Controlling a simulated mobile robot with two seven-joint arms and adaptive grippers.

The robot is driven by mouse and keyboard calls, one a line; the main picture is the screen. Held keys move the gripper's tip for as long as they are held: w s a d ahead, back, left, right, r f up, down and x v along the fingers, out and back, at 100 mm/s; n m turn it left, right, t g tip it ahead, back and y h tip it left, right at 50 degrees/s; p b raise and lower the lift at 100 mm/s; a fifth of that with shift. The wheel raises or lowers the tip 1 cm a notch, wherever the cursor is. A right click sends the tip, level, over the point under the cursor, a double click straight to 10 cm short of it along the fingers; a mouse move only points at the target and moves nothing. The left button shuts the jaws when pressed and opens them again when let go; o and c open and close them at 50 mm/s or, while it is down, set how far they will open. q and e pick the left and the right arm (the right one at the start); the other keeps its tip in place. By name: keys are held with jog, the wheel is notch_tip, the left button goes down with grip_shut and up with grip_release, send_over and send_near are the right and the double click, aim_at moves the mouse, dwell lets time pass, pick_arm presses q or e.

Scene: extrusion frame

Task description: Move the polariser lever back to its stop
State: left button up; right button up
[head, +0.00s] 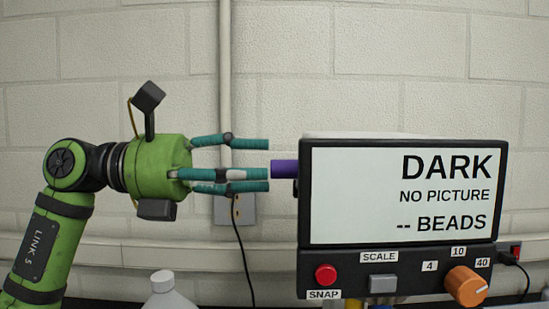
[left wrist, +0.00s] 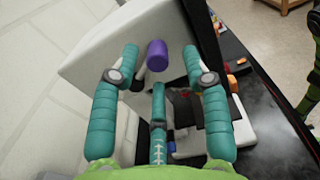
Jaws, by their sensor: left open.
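A purple knob (head: 284,169), which I take for the polariser lever's end, sticks out from the left side of the boxed display unit (head: 402,142). In the left wrist view the knob (left wrist: 157,56) stands out from a white housing (left wrist: 105,60). My left gripper (head: 266,166) is open, its teal fingers spread and pointing right at the knob. In the head view the fingertips end just short of it; in the left wrist view it shows between and beyond the fingertips. I cannot tell whether any finger touches it. The lever's stop cannot be made out. My right gripper is not in view.
The display (head: 403,195) reads "DARK, NO PICTURE, -- BEADS". Below it are a red SNAP button (head: 326,275), a grey SCALE button (head: 383,284) and an orange dial (head: 466,286). A white bottle (head: 162,290) stands below my left arm. A cable (head: 243,260) hangs from a wall socket.

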aim_at(275, 170)
pick_arm(q)
jog(key=d+p, duration=0.1)
jog(key=d, duration=0.2)
jog(key=shift+w+d, duration=0.15)
jog(key=shift+d+f, duration=0.1)
grip_shut()
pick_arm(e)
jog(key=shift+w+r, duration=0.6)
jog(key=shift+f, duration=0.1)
